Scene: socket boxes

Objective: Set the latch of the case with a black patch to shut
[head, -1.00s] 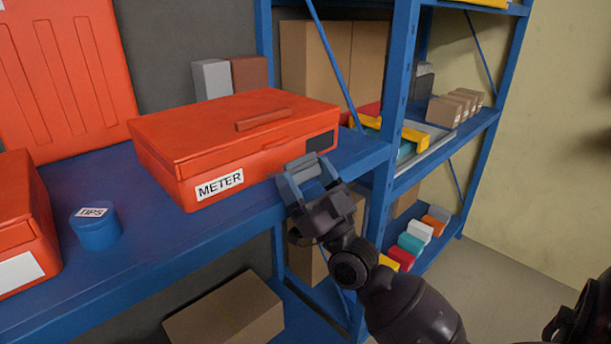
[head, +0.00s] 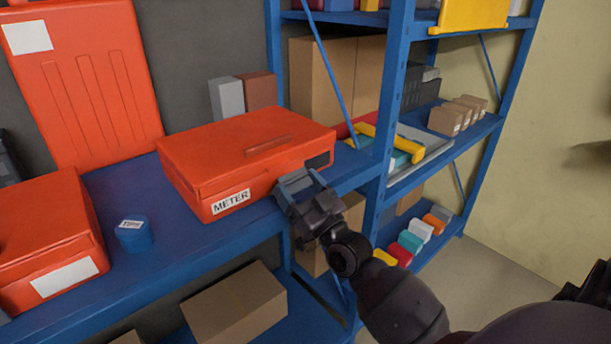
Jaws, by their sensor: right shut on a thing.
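The case with a black patch is a red-orange METER case (head: 235,160) on the blue shelf, its lid down. Its black patch (head: 319,160) shows on the front face at the right end, partly behind my gripper. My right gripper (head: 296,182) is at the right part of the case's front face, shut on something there. The latch is hidden behind the gripper, so its position cannot be told. My left gripper is not in view.
A blue TIPS tin (head: 134,236) and another red case (head: 45,245) stand to the left on the shelf (head: 185,245). A blue rack post (head: 385,150) stands close to the right of my gripper. Cardboard boxes (head: 235,305) lie below.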

